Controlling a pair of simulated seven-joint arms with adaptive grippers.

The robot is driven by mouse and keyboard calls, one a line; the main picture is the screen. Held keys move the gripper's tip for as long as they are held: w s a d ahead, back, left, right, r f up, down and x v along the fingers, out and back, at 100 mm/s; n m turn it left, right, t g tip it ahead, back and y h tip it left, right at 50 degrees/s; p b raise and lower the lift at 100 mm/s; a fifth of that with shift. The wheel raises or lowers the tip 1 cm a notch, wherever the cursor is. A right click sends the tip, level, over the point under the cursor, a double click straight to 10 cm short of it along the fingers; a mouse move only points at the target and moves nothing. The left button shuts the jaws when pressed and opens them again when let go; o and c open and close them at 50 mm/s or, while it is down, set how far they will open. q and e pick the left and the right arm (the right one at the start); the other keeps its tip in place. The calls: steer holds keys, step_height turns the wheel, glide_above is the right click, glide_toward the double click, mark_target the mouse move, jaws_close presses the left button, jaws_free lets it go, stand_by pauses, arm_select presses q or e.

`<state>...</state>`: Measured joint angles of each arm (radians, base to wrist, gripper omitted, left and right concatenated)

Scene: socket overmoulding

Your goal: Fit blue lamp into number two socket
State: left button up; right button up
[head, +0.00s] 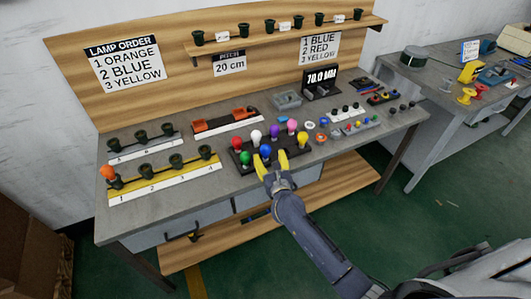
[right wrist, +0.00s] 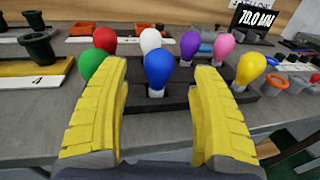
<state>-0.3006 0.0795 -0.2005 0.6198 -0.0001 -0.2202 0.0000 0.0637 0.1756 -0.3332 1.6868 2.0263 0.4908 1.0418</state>
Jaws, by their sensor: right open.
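The blue lamp (head: 265,150) stands upright in a black lamp rack (head: 248,171) at the bench front. It also shows in the right wrist view (right wrist: 159,68). My right gripper (head: 270,160) is open, its yellow fingers on either side of the blue lamp in the picture; I see no clear contact. The front socket strip (head: 165,183), yellow and white and numbered from 1, is at the left. An orange lamp (head: 107,172) is in its number one socket. The number two socket (head: 145,170) looks empty. My left gripper is not in view.
Green (head: 245,157), red (head: 237,142), white (head: 256,137), purple (head: 274,132), pink (head: 292,125) and yellow (head: 302,139) lamps crowd around the blue one. A lamp order sign (head: 127,62) lists orange, blue, yellow. A second socket strip (head: 140,147) lies behind the front one.

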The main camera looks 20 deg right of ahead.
mark_target(267, 153)
steer(key=shift+w+d+f, duration=0.1)
steer(key=shift+w+f, duration=0.05)
steer(key=shift+w, duration=1.15)
steer(key=shift+w+f, duration=0.1)
steer(key=shift+w, duration=1.2)
steer(key=c, duration=1.2)
